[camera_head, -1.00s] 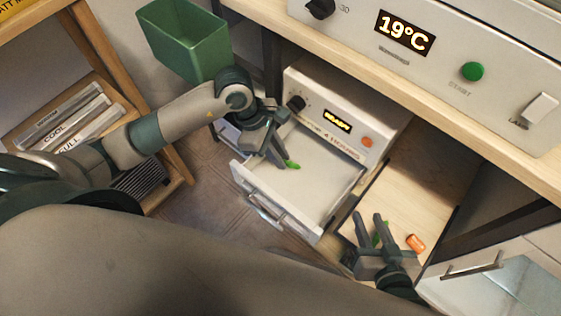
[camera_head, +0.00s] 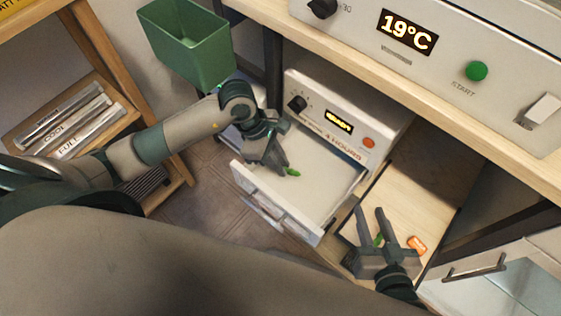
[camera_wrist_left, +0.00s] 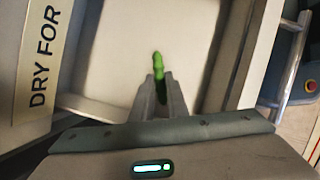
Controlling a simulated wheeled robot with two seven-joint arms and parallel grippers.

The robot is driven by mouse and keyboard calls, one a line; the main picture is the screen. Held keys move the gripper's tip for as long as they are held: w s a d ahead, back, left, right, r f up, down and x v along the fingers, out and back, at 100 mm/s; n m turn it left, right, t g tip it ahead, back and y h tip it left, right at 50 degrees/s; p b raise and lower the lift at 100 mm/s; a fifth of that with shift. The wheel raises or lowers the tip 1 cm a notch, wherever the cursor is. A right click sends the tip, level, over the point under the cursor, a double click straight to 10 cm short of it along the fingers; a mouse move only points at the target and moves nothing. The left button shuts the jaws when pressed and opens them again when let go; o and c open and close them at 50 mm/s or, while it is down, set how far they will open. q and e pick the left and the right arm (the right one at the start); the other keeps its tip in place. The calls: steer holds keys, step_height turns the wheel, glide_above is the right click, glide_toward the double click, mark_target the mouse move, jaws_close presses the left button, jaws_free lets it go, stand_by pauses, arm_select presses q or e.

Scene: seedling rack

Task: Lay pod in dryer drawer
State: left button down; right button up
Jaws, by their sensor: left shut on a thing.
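A green pod (camera_wrist_left: 158,72) is held between the fingertips of my left gripper (camera_wrist_left: 159,92), with its tip sticking out past them. In the head view the pod (camera_head: 293,173) shows as a small green end at my left gripper (camera_head: 280,166), over the open white dryer drawer (camera_head: 325,192). I cannot tell whether the pod touches the drawer floor. The white dryer (camera_head: 385,112) has a lit display and an orange button. My right gripper (camera_head: 372,222) has its fingers apart over the wooden surface at the lower right. A green thing (camera_head: 379,239) shows between its fingers.
An orange item (camera_head: 417,244) lies on the wooden surface (camera_head: 410,200) right of the drawer. A green bin (camera_head: 205,60) stands at the upper left. A larger appliance reading 19°C (camera_head: 407,32) sits on the bench above. A wooden shelf (camera_head: 178,190) is at the left.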

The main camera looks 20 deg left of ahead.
arm_select(q)
steer(key=shift+f, duration=0.1)
arm_select(e)
steer(key=shift+r, duration=0.15)
arm_select(q)
steer(key=c, duration=1.7)
jaws_free()
steer(key=shift+c, duration=0.2)
arm_select(e)
steer(key=shift+w+r, duration=0.1)
steer(key=shift+a, duration=0.1)
